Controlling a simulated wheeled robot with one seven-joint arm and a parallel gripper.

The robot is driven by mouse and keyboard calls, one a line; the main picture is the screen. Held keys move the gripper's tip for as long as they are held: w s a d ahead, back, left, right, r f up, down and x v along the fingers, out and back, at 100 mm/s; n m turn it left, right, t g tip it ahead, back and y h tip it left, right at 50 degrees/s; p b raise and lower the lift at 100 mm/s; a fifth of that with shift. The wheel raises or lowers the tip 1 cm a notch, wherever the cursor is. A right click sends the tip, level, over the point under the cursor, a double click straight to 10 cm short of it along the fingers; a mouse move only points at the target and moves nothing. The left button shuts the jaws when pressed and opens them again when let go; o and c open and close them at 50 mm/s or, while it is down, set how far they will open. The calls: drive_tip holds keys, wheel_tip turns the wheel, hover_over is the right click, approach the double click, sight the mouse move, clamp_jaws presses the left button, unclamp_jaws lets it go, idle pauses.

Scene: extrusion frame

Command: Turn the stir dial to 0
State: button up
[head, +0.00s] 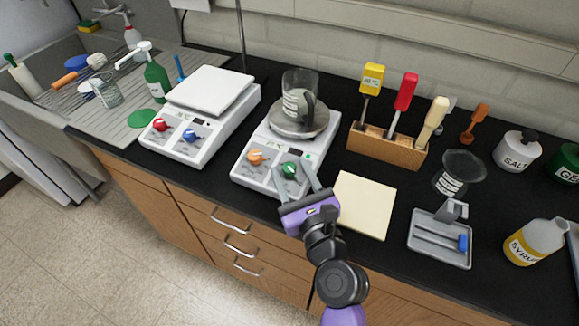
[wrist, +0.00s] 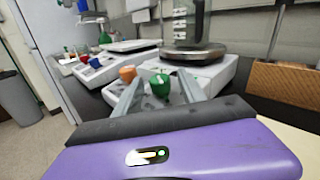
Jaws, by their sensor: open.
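The right-hand hotplate (head: 262,150) has an orange dial (head: 255,157) and a green dial (head: 289,170) on its sloped front panel. A glass beaker (head: 299,88) with a dark handle stands on its round plate. I cannot read which dial is labelled stir. My gripper (head: 292,174) is open at the panel, with its fingers on either side of the green dial. In the wrist view the green dial (wrist: 160,86) shows between the open fingers (wrist: 157,78), and the orange dial (wrist: 127,74) is by the left finger. I cannot tell whether the fingers touch the green dial.
A second white device (head: 200,115) with red and blue dials stands to the left. A wooden block (head: 386,150) with several coloured tools is behind right. A cream board (head: 364,205) lies right of my gripper. A grey tray (head: 440,240) and a syrup bottle (head: 535,242) stand farther right.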

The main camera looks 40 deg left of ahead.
drive_tip(key=shift+w+a, duration=0.35)
drive_tip(key=shift+a, duration=0.25)
clamp_jaws()
drive_tip(key=shift+n+g, duration=0.3)
